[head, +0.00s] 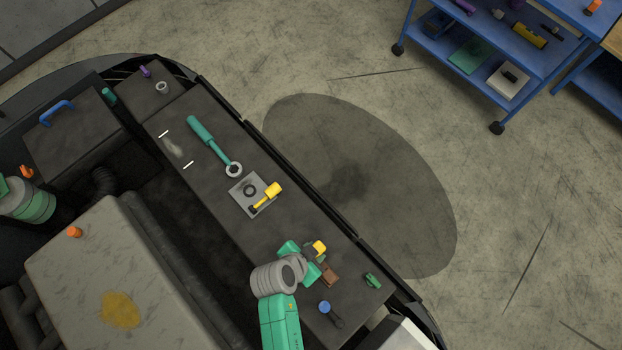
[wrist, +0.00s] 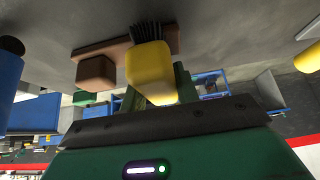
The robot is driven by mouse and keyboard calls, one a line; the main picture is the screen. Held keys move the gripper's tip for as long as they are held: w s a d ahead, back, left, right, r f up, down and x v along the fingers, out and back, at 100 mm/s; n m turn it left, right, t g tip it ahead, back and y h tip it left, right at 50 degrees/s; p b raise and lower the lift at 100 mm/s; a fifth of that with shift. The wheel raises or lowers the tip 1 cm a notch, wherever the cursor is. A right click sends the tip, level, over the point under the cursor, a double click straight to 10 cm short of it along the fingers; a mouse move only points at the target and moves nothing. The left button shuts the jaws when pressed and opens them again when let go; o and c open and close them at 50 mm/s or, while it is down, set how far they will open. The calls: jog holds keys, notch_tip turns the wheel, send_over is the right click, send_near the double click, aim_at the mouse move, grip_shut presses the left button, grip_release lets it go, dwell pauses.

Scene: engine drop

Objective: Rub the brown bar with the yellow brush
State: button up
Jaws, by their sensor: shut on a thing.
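The yellow brush (head: 319,246) is held in my gripper (head: 306,259), low over the dark panel's near right part. In the wrist view the yellow brush (wrist: 150,70) shows its yellow body and dark bristles, which point at the panel surface. The brown bar (head: 329,274) lies on the panel just beside my gripper, partly hidden by it. In the wrist view the brown bar (wrist: 96,70) is a long strip with a raised block, and the bristles overlap it in the picture. I cannot tell whether they touch it.
A blue-topped item (head: 325,307) and a small green piece (head: 372,281) are close by on the panel. A yellow mallet (head: 268,196) lies on a grey plate (head: 240,203) farther up, with a teal wrench (head: 212,143) beyond. Blue carts (head: 480,100) stand far off.

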jog(key=shift+s+d, duration=0.4)
jog(key=shift+s, duration=0.05)
jog(key=shift+f, duration=0.1)
jog(key=shift+w+a, duration=1)
jog(key=shift+w, duration=0.05)
jog(key=shift+s, duration=0.1)
jog(key=shift+s+d, duration=0.35)
jog(key=shift+d, duration=0.05)
jog(key=shift+s+d+p, duration=0.45)
jog(key=shift+s+d, duration=0.15)
